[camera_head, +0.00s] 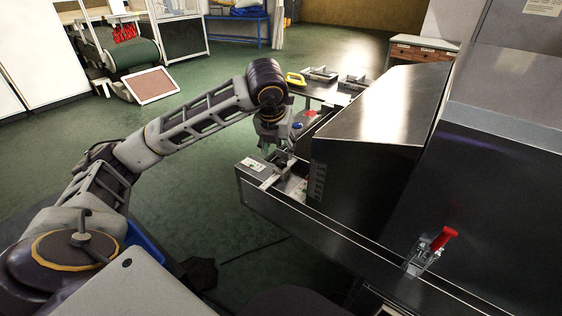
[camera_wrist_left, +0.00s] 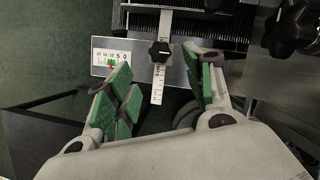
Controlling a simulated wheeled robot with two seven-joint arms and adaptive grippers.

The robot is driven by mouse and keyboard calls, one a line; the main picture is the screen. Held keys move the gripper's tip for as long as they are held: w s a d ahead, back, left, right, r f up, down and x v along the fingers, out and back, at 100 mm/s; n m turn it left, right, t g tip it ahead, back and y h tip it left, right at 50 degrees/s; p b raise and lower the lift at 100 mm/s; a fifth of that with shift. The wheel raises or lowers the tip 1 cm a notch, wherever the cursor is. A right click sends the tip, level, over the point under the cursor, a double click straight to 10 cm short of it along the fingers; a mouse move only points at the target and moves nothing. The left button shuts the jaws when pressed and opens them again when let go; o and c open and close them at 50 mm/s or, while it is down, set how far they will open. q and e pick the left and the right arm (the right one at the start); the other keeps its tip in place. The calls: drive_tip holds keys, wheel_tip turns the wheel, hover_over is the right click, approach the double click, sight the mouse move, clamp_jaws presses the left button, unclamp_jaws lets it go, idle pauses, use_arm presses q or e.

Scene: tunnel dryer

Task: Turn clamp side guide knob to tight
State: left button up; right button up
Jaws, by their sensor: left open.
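A black star-shaped knob (camera_wrist_left: 159,52) sits on a pale guide bar with a printed scale (camera_wrist_left: 157,95) in the left wrist view. My left gripper (camera_wrist_left: 158,64) is open, with its green-padded fingers on either side of the knob in that picture. In the head view my left gripper (camera_head: 275,148) hangs over the near-left end of the dryer's infeed, and the knob is hard to make out there. My right gripper is not in view.
A second black knob (camera_wrist_left: 291,28) shows at the upper right of the wrist view. A scale plate (camera_wrist_left: 112,57) lies left of the guide bar. A red-handled toggle clamp (camera_head: 430,250) is on the dryer's near side. The large metal hood (camera_head: 385,110) stands right of the gripper.

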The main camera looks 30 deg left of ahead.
sight(281, 162)
use_arm(q)
drive_tip(key=b+x, duration=0.1)
drive_tip(key=x, duration=0.5)
drive_tip(key=shift+w+f, duration=0.15)
drive_tip(key=shift+f, duration=0.1)
drive_tip(key=shift+w+a+f, duration=0.1)
drive_tip(key=shift+w+f, duration=0.1)
drive_tip(key=shift+f, duration=0.35)
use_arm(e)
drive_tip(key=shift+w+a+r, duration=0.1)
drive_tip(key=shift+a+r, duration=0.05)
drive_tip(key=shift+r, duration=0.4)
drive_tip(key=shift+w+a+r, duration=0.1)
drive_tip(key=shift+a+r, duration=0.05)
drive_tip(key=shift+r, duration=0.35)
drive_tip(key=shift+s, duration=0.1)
use_arm(q)
drive_tip(key=c, duration=1)
drive_tip(key=shift+c, duration=0.2)
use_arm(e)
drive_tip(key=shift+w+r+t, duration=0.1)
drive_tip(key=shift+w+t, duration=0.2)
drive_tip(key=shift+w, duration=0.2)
